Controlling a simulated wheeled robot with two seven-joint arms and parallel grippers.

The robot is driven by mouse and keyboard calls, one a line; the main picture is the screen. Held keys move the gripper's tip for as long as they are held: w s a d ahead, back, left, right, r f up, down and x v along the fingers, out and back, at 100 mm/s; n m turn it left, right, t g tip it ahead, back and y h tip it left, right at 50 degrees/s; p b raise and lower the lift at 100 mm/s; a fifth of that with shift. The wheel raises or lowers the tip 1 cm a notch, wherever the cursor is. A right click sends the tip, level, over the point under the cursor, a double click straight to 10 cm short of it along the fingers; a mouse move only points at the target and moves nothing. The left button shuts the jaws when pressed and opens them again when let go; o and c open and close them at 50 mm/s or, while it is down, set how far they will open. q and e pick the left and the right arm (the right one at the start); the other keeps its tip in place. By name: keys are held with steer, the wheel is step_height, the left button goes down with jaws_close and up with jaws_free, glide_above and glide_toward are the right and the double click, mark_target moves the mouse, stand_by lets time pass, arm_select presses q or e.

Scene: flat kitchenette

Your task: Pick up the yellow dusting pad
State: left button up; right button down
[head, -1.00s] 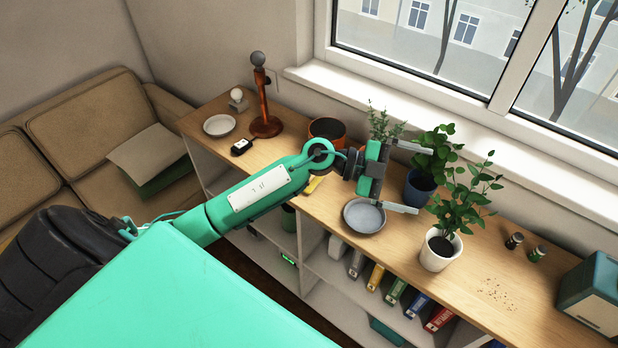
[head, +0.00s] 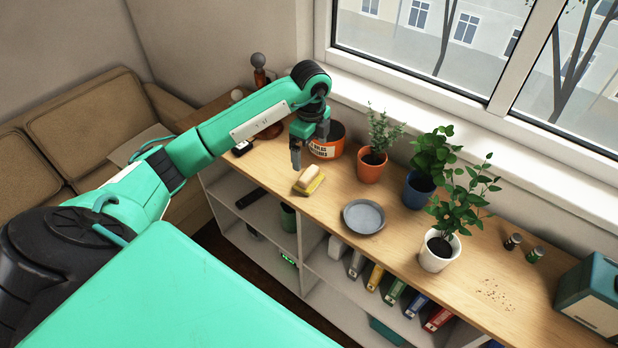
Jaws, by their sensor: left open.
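The yellow dusting pad (head: 314,186) lies on the wooden shelf top, left of the grey plate. My right gripper is not in view.
A grey plate (head: 364,217) and potted plants, one in an orange pot (head: 371,168), are to the right. The shelf top (head: 335,195) between pad and plate is clear.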

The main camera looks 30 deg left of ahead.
arm_select(q)
steer(key=p, duration=0.1)
glide_above(311, 174)
step_height(311, 174, down, 5)
steer(key=shift+s+f, duration=0.15)
steer(key=shift+f+p, duration=0.4)
steer(key=shift+f, duration=0.15)
steer(key=f, duration=0.1)
steer(key=f+p, duration=0.1)
steer(key=f, duration=0.1)
steer(key=shift+w+f+p, duration=0.2)
steer(key=shift+f+p, duration=0.1)
steer(key=shift+f, duration=0.45)
steer(key=c, duration=0.9)
steer(key=shift+r, duration=0.1)
steer(key=shift+r+b, duration=2.05)
steer(key=shift+r, duration=7.9)
